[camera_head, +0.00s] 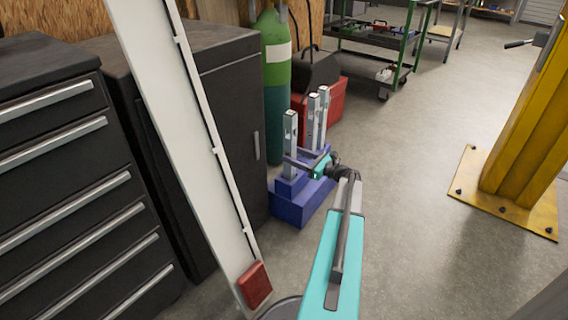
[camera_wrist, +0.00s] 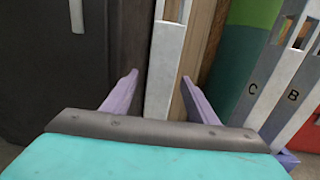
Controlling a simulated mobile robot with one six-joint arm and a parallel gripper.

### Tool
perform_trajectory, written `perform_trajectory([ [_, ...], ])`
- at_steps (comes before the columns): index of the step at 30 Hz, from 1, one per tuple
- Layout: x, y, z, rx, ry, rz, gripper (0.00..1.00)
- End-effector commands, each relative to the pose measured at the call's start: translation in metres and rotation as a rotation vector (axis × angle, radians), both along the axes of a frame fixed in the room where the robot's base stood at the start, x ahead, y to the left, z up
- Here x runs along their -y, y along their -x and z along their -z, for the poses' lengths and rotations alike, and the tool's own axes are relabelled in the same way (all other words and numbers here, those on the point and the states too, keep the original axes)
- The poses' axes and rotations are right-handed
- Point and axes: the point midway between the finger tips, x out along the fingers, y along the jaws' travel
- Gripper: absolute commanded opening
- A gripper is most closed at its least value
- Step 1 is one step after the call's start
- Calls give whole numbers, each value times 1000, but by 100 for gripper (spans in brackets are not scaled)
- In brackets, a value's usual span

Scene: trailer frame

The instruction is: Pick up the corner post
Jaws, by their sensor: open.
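Three grey upright posts stand in a blue stepped stand (camera_head: 292,212) on the floor in the head view. The nearest, leftmost corner post (camera_head: 290,130) is upright with a hollow top. My gripper (camera_head: 300,160) is low by this post, with its fingers partly hidden. In the wrist view my gripper (camera_wrist: 160,78) is open, and the grey post (camera_wrist: 166,68) appears between its two purple fingers, with no clear contact. I cannot tell how deep the post sits between them. Posts lettered C (camera_wrist: 252,88) and B (camera_wrist: 290,98) lean across the right side.
Black drawer cabinets (camera_head: 60,150) and a dark locker (camera_head: 232,120) stand left of the stand. A green cylinder (camera_head: 275,70) and red box (camera_head: 335,105) are behind it. A yellow column (camera_head: 520,130) stands right. Open floor (camera_head: 420,200) lies between.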

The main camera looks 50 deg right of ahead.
Motion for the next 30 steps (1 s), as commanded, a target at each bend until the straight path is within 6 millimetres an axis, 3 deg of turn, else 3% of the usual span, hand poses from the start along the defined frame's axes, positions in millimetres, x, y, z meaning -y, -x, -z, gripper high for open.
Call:
perform_trajectory([
  [7,-3,-21,1,0,-1,0,53],
  [25,-4,-22,0,0,-1,0,53],
  [30,-4,-22,0,0,-1,0,24],
])
